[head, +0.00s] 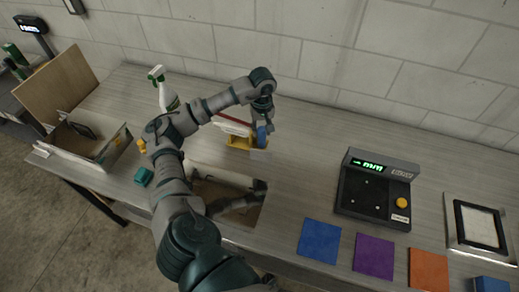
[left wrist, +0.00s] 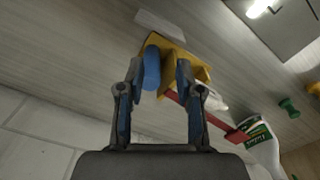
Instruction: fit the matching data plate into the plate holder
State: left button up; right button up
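My left gripper (head: 262,132) points down at the yellow holder (head: 236,142) near the back of the bench. In the left wrist view the left gripper's fingers (left wrist: 158,78) are apart, with a rounded blue piece (left wrist: 152,68) between their tips, closer to one finger. The same yellow holder (left wrist: 178,50) shows just beyond the tips. I cannot tell whether a finger touches the blue piece. A small pale flat plate (head: 260,155) lies in front of the yellow holder. A dark-framed holder with a pale panel (head: 480,225) lies at the far right. My right gripper is not in view.
A black device with a green display (head: 375,190) stands right of centre. Blue (head: 320,241), purple (head: 373,257) and orange (head: 428,269) squares lie along the front. A spray bottle (head: 163,88) stands behind the arm. An open box (head: 85,140) is at left.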

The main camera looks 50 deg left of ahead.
pick_arm(q)
jog(key=f+n+p, duration=0.1)
jog(key=n, duration=0.3)
jog(key=f+n+p, duration=0.2)
jog(key=n, duration=0.2)
jog(key=f+n+p, duration=0.1)
jog(key=n, duration=0.4)
jog(key=shift+s+a+f+p, duration=0.2)
jog(key=shift+s+p, duration=0.2)
send_over(261, 160)
jog(key=f, duration=0.4)
jog(key=shift+a+f+p, duration=0.15)
jog(key=shift+a+p, duration=0.05)
jog(key=shift+p, duration=0.2)
jog(key=shift+f, duration=0.6)
notch_tip(261, 160, down, 5)
jog(key=shift+w+p, duration=0.1)
jog(key=shift+p, duration=0.8)
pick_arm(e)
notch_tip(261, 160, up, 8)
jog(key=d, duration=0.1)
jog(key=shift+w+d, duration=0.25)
pick_arm(q)
jog(key=shift+d+r, duration=0.1)
grip_shut()
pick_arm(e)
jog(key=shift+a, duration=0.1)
